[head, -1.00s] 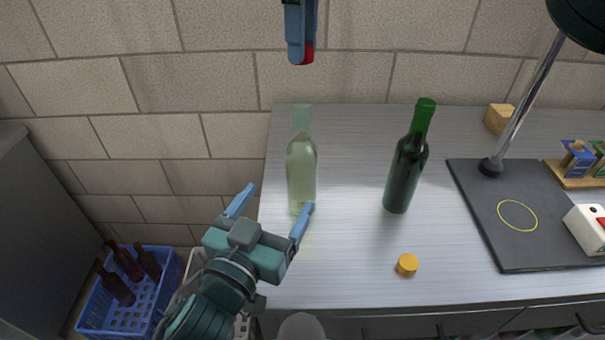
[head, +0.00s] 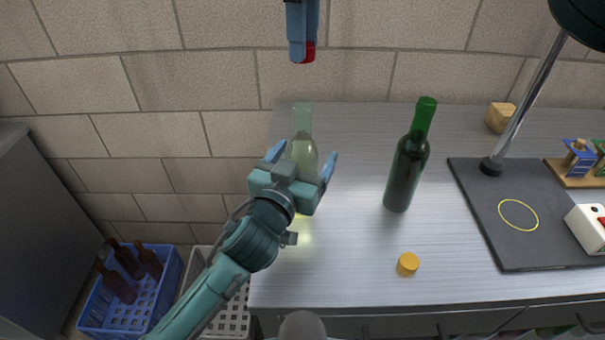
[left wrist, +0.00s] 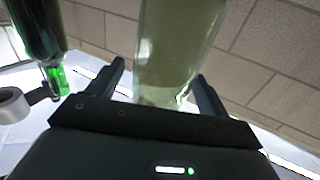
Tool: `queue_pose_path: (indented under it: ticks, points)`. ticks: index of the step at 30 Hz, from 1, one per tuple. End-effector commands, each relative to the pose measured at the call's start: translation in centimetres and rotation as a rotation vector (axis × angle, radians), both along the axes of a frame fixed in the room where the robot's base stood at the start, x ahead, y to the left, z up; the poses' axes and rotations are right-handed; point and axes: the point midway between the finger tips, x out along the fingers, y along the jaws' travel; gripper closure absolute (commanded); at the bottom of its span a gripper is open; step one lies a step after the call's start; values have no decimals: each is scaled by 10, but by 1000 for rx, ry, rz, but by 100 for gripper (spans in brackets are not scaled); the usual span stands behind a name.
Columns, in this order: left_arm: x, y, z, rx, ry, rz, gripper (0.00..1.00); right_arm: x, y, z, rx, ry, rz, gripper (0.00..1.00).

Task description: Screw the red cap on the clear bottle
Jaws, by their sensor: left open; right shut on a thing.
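The clear bottle (head: 303,142) stands upright on the steel table, its lower part hidden behind my left gripper in the head view. My left gripper (head: 303,160) is open, with one finger on each side of the bottle. In the left wrist view the clear bottle (left wrist: 176,45) shows between the spread fingers (left wrist: 160,85); I cannot tell whether they touch it. My right gripper (head: 302,55) is at the top of the head view, above the bottle, shut on the red cap (head: 309,52), which is partly hidden by a finger. The bottle's mouth has no cap on it.
A green bottle (head: 406,165) stands to the right, with an orange cap (head: 408,264) in front of it. A dark mat (head: 520,245) and a lamp (head: 515,115) are farther right. A blue crate (head: 165,300) holding brown bottles is at lower left.

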Motion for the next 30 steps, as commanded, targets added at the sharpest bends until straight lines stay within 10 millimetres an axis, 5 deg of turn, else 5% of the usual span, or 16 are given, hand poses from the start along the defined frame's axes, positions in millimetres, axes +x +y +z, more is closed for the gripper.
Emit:
queue_pose_path:
  ticks: [6, 30]
  points:
    - [0, 0, 0, 0, 0, 0, 22, 0, 0, 0, 0, 0, 0, 91]
    - [0, 0, 0, 1, 1, 0, 87, 0, 0, 0, 0, 0, 0, 91]
